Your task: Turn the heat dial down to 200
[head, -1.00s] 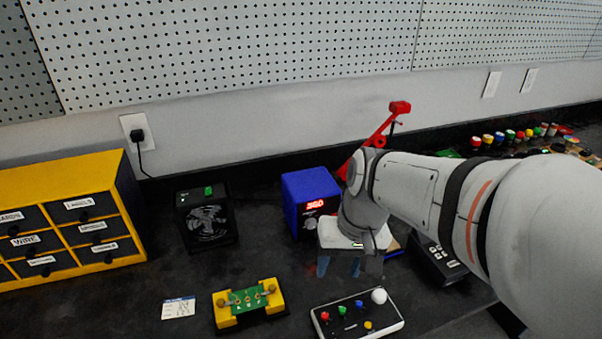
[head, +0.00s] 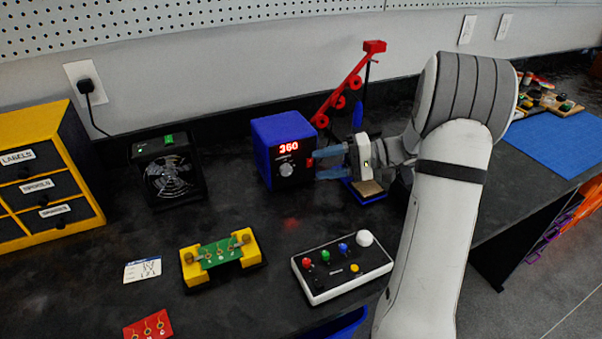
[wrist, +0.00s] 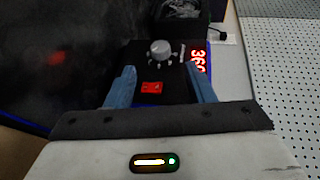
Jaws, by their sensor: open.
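The blue soldering station (head: 262,155) stands on the black bench, its red display reading 360. Its grey heat dial (head: 287,169) is on the dark front face below the display. In the wrist view the dial (wrist: 161,50) lies ahead of and between my fingertips, apart from them, with a red switch (wrist: 152,88) nearer to me. My gripper (head: 316,164) is open and empty, just right of the front face, its blue fingers pointing at it. The wrist view also shows my gripper (wrist: 165,82) with its fingers spread wide. The dial's pointer is too small to read.
A red stand (head: 345,88) with an iron rises behind my gripper. A fan (head: 170,180) stands left of the station. A yellow board holder (head: 190,266) and a white-edged control box (head: 343,268) lie in front. Bare bench lies between them and the station.

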